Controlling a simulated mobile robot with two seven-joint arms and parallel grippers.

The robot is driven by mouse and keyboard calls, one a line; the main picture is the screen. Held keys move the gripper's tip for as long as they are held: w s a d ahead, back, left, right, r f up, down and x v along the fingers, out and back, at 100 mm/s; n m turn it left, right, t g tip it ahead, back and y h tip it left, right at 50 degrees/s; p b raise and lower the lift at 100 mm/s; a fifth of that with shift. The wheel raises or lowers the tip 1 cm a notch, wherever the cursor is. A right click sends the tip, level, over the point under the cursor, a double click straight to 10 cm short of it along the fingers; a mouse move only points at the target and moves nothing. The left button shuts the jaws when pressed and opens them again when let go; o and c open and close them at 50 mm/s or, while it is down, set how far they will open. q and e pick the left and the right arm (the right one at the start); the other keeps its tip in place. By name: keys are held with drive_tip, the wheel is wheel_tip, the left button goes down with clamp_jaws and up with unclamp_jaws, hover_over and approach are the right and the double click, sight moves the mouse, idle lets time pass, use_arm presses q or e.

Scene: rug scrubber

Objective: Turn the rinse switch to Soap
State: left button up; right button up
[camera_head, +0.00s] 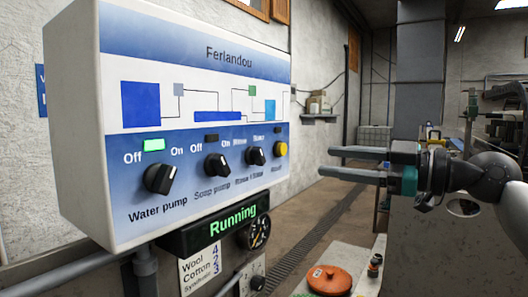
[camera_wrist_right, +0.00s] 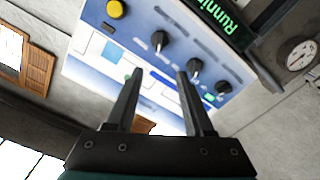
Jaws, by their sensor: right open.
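The control box (camera_head: 195,110) hangs on the wall at left, its front panel tilted toward the right. The rinse switch (camera_head: 255,156) is the third black knob, between the soap pump knob (camera_head: 217,166) and the yellow button (camera_head: 281,149). Small labels flank it above; its pointer direction is too small to tell. My right gripper (camera_head: 323,161) is open and empty, to the right of the panel and apart from it. In the right wrist view, the rinse switch (camera_wrist_right: 159,40) appears beyond the open fingers (camera_wrist_right: 160,72), with the panel upside down. My left gripper is out of view.
The water pump knob (camera_head: 160,179) sits at left under a lit green lamp (camera_head: 154,145). A "Running" display (camera_head: 220,228) and a gauge (camera_head: 258,233) are below the box. An orange lid (camera_head: 329,280) lies low at right. Free space separates gripper and panel.

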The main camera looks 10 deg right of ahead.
sight(262, 154)
drive_tip(key=p+x, duration=0.5)
drive_tip(key=x, duration=0.9)
drive_tip(key=shift+w+d+p, duration=0.1)
drive_tip(key=shift+w+p, duration=0.05)
drive_tip(key=shift+p, duration=0.2)
drive_tip(key=shift+w+a+f, duration=0.1)
drive_tip(key=shift+w+a, duration=0.15)
drive_tip(key=shift+a, duration=0.05)
clamp_jaws()
